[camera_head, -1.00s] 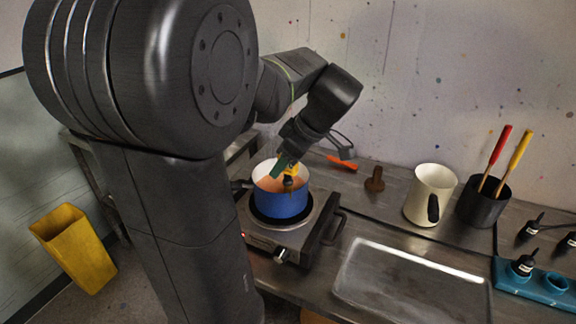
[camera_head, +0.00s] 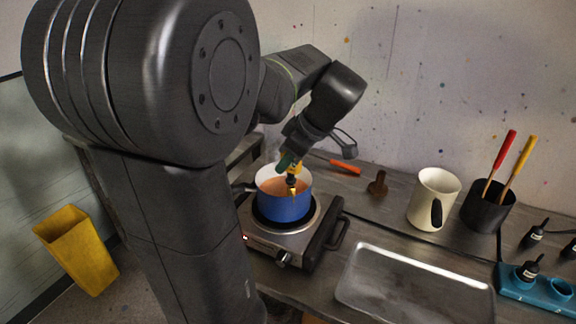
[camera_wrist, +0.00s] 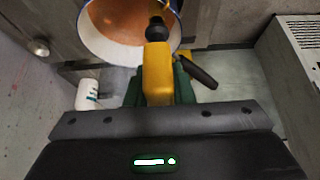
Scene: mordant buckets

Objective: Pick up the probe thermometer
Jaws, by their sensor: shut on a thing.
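The probe thermometer has a yellow body (camera_wrist: 157,75) and a dark round part at its far end. It shows small in the head view (camera_head: 295,169), over the blue pot (camera_head: 284,205). My gripper (camera_head: 288,165) is shut on the yellow body, with green fingers on both sides in the wrist view (camera_wrist: 158,92). The pot has a white inside and holds orange-brown liquid (camera_wrist: 120,20). The thermometer's lower end overlaps the pot's opening; I cannot tell whether it touches the liquid.
The pot stands on a hot plate (camera_head: 284,259). To its right are an orange-handled tool (camera_head: 345,167), a brown stopper-like object (camera_head: 378,184), a cream jug (camera_head: 433,200) and a black holder (camera_head: 487,208) with red and yellow handles. A metal tray (camera_head: 415,288) lies in front.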

